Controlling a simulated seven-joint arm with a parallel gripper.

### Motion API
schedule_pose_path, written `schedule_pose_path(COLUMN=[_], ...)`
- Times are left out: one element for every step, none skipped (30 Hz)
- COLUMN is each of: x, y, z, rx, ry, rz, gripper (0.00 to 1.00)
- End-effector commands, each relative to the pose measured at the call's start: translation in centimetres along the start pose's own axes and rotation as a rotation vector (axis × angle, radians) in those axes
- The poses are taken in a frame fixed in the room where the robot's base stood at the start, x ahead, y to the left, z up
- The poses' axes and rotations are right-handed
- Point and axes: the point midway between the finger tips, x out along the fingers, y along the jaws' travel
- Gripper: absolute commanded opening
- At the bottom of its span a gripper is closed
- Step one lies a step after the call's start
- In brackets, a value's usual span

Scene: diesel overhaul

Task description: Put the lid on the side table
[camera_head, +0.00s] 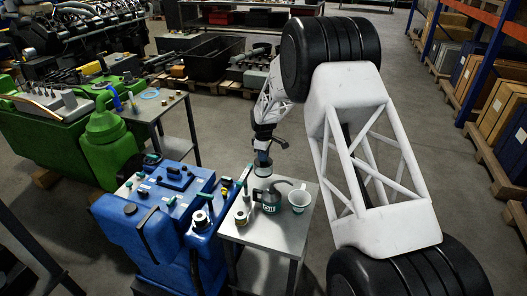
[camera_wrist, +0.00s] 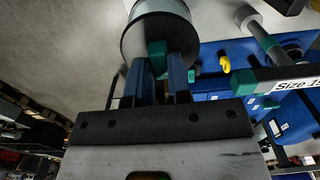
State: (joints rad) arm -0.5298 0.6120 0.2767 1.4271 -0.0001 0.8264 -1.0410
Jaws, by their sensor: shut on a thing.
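My gripper (camera_wrist: 163,65) is shut on the green tab of a round grey lid (camera_wrist: 160,22), with its blue fingers on either side of the tab. In the head view the lid (camera_head: 263,166) hangs at the end of my arm, above the back edge of a small grey side table (camera_head: 232,232). It appears in front of or just above the things there; the exact gap cannot be told. My fingers are too small to make out in the head view.
On the side table stand a dark can with a spout (camera_head: 269,201), a white-green cup (camera_head: 299,200) and a small metal piece (camera_head: 241,217). A blue engine block (camera_head: 160,215) adjoins it on the left. Another grey table (camera_head: 152,108) stands behind, beside a green machine (camera_head: 105,140).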

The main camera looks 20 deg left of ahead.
Motion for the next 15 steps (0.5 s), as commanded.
schedule_pose_path(x=[0.5,0.7,1.1,1.3,1.6,1.9,2.1,2.4,2.6,2.9,3.0,3.3,3.4,3.6,3.7], y=[0.0,0.0,0.0,0.0,0.0,0.0,0.0,0.0,0.0,0.0,0.0,0.0,0.0,0.0,0.0], z=[0.0,0.0,0.0,0.0,0.0,0.0,0.0,0.0,0.0,0.0,0.0,0.0,0.0,0.0,0.0], rx=[0.0,0.0,0.0,0.0,0.0,0.0,0.0,0.0,0.0,0.0,0.0,0.0,0.0,0.0,0.0], ry=[0.0,0.0,0.0,0.0,0.0,0.0,0.0,0.0,0.0,0.0,0.0,0.0,0.0,0.0,0.0], rz=[0.0,0.0,0.0,0.001,0.001,0.001,0.0,0.0,0.0,0.0,0.0,0.0,0.0,0.0,0.0], gripper=[0.0,0.0,0.0,0.0,0.0,0.0,0.0,0.0,0.0,0.0,0.0,0.0,0.0,0.0,0.0])
